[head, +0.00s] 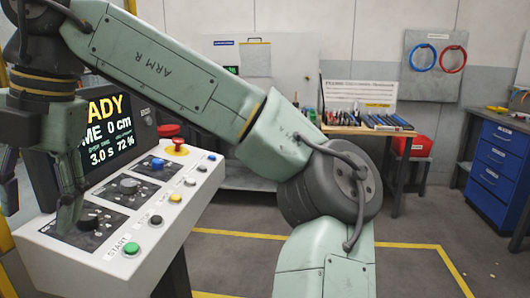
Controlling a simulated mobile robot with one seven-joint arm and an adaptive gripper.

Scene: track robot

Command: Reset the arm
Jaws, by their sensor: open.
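My arm rises from the bottom right, bends at a dark round joint and reaches to the upper left. My gripper (38,214) hangs at the left edge, pointing down, fingers spread and empty. Its right finger is in front of the control console (150,238), close to a black knob (92,221); I cannot tell whether they touch. The console has a green button (131,249) marked START, a black button (155,220), a yellow button (175,198), white buttons, a blue knob (158,164) and a red mushroom button (176,146). The screen (115,130) is partly hidden.
A workbench (365,131) with tools stands at the back, a red box (415,146) beside it. A blue drawer cabinet (496,163) is at the right. Blue and red rings hang on a wall board (436,85). Yellow lines (400,244) mark the open floor.

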